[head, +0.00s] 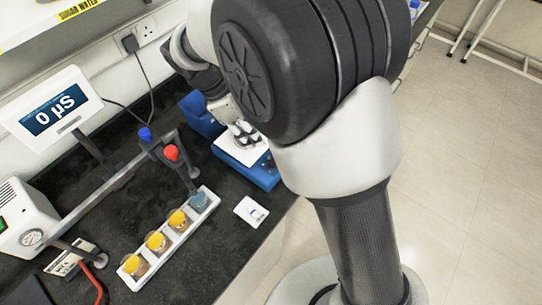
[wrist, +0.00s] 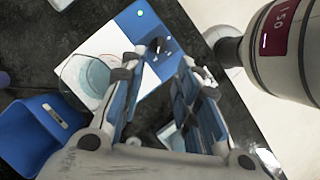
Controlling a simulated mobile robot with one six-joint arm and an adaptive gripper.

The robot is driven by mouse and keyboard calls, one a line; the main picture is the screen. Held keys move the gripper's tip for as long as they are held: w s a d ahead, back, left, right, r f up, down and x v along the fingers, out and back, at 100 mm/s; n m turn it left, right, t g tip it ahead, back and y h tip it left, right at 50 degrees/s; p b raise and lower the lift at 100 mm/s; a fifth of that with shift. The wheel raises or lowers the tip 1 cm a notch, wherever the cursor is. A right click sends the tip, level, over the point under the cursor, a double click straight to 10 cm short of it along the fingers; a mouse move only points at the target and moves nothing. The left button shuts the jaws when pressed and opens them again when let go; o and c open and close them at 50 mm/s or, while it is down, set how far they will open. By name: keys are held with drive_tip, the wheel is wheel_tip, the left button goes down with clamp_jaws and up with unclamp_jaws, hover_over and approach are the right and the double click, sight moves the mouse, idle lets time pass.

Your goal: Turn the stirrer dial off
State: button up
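The stirrer has a blue body (head: 262,176) and a white top plate (head: 232,148), in the middle of the head view on the dark bench. In the wrist view its blue front face (wrist: 150,28) lies beyond my fingertips. A small dark knob-like part (wrist: 157,45) on this face shows between the fingers and is probably the dial; its setting cannot be read. My gripper (wrist: 158,66) is open, its fingers on either side of this part. Contact cannot be told. In the head view, my gripper (head: 244,132) is over the stirrer and my arm hides part of it.
A glass beaker (wrist: 88,76) stands close to my left finger in the wrist view. In the head view, a white rack (head: 170,238) with several cups, a stand with red (head: 171,153) and blue knobs, and a small white square (head: 251,211) are nearby. The bench edge is close.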

sight(273, 159)
drive_tip(key=b+x, duration=0.3)
drive_tip(key=x, duration=0.9)
drive_tip(key=shift+f, duration=0.15)
drive_tip(key=c, duration=0.7)
